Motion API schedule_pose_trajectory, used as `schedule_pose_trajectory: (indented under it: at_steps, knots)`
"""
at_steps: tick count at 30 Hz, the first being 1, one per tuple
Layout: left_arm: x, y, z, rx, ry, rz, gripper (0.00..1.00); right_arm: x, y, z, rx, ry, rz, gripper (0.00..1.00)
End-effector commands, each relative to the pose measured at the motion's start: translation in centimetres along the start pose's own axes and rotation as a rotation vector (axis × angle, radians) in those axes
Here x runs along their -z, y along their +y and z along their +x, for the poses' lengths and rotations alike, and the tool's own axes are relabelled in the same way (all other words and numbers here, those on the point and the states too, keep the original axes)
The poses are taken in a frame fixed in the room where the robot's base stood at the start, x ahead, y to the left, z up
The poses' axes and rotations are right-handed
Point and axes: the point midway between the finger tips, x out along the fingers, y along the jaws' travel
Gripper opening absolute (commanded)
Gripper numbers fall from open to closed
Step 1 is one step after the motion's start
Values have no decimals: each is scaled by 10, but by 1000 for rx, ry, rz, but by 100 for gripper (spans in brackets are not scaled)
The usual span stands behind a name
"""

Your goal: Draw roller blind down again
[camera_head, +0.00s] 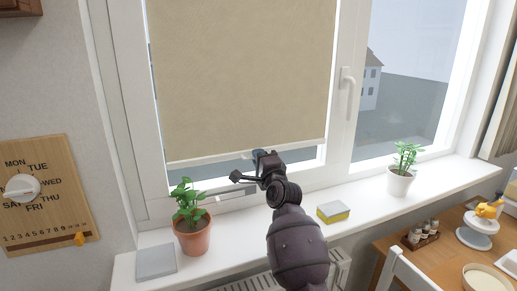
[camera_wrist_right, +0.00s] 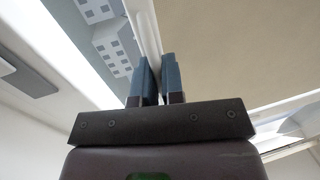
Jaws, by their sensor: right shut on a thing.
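A beige roller blind (camera_head: 245,75) hangs in the left window pane. Its white bottom bar (camera_head: 215,155) is a little above the bottom of the pane. My right gripper (camera_head: 257,157) is at the bar, near its middle. In the right wrist view the two blue-grey fingers of my right gripper (camera_wrist_right: 159,80) are close together at the bar's edge, shut on the bar. The beige fabric (camera_wrist_right: 225,50) fills the upper right of that view. The exact contact is partly hidden by the fingers. My left gripper is not in view.
A potted plant (camera_head: 193,235) and a grey flat box (camera_head: 156,262) stand on the sill at left. A yellow sponge (camera_head: 333,212) and a white-potted plant (camera_head: 400,180) stand at right. A window handle (camera_head: 347,90) sticks out right of the blind.

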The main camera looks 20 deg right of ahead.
Motion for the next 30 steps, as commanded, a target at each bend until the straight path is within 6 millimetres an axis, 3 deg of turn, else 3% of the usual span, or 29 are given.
schedule_pose_trajectory:
  at_steps: [12, 13, 17, 30]
  knots:
    - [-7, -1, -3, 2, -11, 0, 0, 0, 8, -2, -11, -2, 0, 0]
    - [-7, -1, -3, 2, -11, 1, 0, 0, 9, -2, -11, -2, 0, 10]
    - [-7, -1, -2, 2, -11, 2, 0, 0, 8, -2, -10, -2, 0, 30]
    - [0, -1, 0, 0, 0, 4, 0, 0, 5, -10, -3, 0, 0, 32]
